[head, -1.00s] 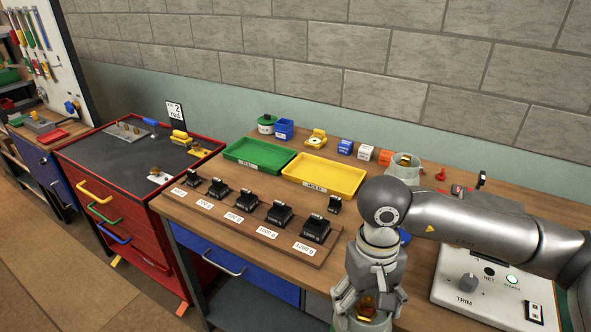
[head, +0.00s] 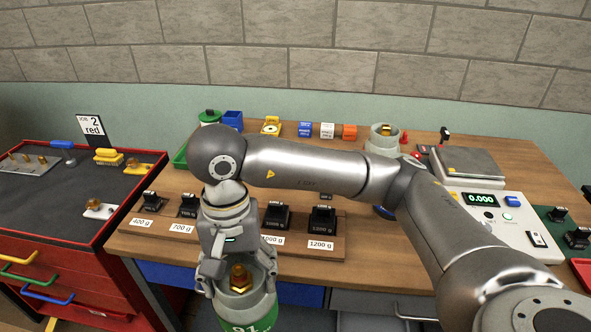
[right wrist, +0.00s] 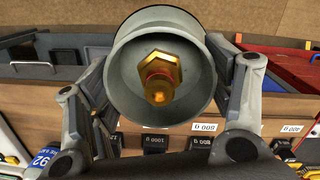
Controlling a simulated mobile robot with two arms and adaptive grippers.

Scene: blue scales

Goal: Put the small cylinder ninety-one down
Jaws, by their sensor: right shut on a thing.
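My right gripper (head: 237,268) is shut around the grey collar of a small cylinder (head: 256,304). The cylinder has a brass hex valve in its open top and a green body with white lettering, cut off by the picture's lower edge, so its number is not readable in full. It is upright, in front of the weight board. In the right wrist view I look down on its collar and brass valve (right wrist: 158,76), with a finger on each side. Another grey-collared top with a brass valve (head: 383,137) stands at the back of the bench. My left gripper is not in view.
A board of labelled black weights (head: 322,218) lies along the bench front. A scale (head: 468,164) with a display reading 0.000 stands right. The red tool cabinet (head: 60,258) is left, with a brass-fitted piece (head: 99,209) on top. My arm hides the bench middle.

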